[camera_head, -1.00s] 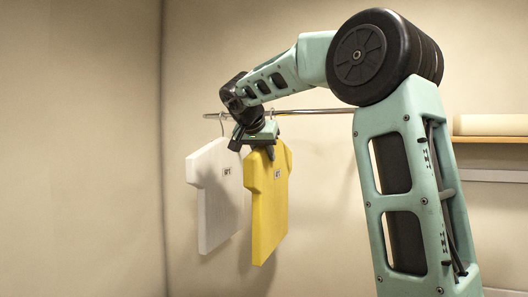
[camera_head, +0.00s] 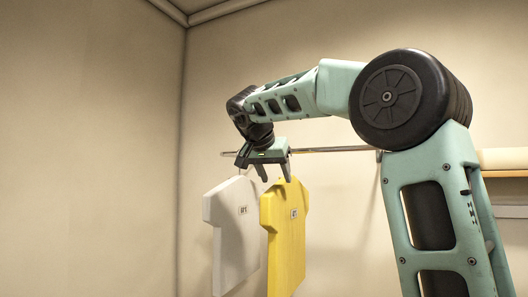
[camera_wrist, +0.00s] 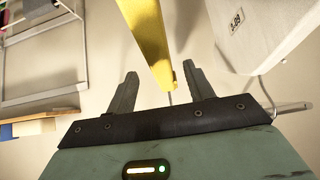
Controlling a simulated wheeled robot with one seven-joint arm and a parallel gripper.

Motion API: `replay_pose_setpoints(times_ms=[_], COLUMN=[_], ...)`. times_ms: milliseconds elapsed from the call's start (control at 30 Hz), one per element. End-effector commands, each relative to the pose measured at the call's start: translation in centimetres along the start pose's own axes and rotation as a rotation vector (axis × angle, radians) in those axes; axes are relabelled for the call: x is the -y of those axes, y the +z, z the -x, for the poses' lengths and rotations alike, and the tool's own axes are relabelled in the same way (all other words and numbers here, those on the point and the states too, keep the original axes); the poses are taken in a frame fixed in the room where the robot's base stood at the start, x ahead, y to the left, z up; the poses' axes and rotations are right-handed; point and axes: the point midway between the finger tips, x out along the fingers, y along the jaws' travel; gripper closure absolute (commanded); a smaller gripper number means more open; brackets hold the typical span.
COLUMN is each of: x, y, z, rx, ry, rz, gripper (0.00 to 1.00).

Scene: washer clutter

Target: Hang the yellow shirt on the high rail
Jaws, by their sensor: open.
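The yellow shirt (camera_head: 285,238) hangs upright at the rail, to the right of the white shirt. In the wrist view its yellow edge (camera_wrist: 150,40) lies just beyond the fingertips, with a thin hook stem running back between the fingers. My gripper (camera_head: 276,177) is open, at about rail height, with its fingertips just above the shirt's top. It also shows open in the wrist view (camera_wrist: 162,74), with nothing gripped. The high rail (camera_head: 335,150) runs behind my gripper. My gripper hides where the yellow shirt's hook meets the rail.
A white shirt (camera_head: 232,230) hangs close at the left; it shows at upper right in the wrist view (camera_wrist: 265,30). A shelf with a pale roll (camera_head: 505,160) is at the right. The wall at the left is bare. A light rack frame (camera_wrist: 45,55) stands below.

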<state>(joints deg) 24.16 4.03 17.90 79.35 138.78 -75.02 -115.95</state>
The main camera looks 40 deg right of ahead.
Motion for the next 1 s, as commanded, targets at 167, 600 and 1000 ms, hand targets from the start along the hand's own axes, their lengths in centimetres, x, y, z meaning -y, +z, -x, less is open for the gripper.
replay_pose_setpoints(times_ms=[167,600,1000], x=[0.1,0.0,0.7], y=[0.1,0.0,0.2], z=[4.2,10.5,10.2], rx=[-0.002,0.000,-0.046], ry=[-0.005,-0.001,-0.011], rz=[-0.001,-0.001,-0.007], gripper=[0.47,0.47,0.47])
